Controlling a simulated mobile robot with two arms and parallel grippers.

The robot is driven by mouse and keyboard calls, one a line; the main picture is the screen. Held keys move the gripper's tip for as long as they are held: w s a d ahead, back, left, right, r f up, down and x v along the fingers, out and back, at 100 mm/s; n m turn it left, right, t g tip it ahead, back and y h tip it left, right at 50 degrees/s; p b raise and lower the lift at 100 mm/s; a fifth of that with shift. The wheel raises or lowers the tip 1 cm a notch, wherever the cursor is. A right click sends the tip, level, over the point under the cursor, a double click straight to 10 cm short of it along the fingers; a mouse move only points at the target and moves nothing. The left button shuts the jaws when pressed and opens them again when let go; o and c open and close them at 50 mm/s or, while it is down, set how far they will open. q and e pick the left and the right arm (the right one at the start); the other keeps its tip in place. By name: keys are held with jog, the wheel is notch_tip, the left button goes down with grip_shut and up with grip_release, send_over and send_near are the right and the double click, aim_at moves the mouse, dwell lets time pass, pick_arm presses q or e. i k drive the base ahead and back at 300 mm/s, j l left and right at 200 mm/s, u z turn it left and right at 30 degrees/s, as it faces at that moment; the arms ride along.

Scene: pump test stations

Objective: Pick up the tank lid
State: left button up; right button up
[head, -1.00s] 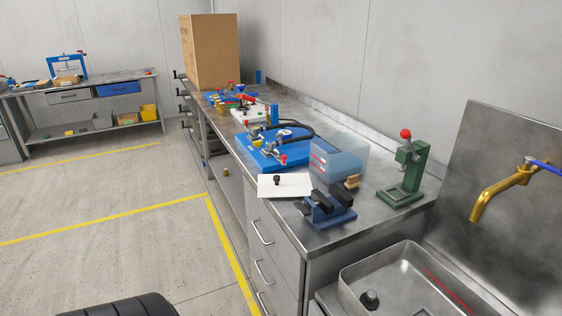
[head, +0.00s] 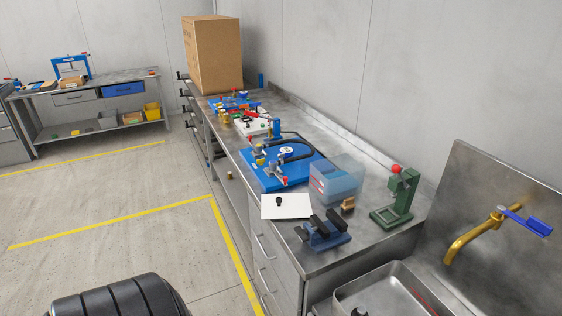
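The tank lid, a white flat plate (head: 296,208) with a black knob (head: 279,201), lies at the bench's front edge, its near-left side at or past the edge. The clear tank (head: 341,186) with bluish water and a red line stands behind it to the right, its top open. Neither gripper shows. A black ribbed rounded part of my own arm shows at the bottom left, away from the lid.
A blue vise (head: 323,235) stands close to the lid's right, with a small wooden block (head: 348,204) behind it. A green press (head: 396,199) stands further right, beside the sink (head: 398,288). A blue pump board (head: 277,166) lies behind the lid. The floor left of the bench is clear.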

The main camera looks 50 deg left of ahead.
aim_at(279, 205)
jog(key=k+j+u, duration=0.1)
jog(key=u, duration=1.4)
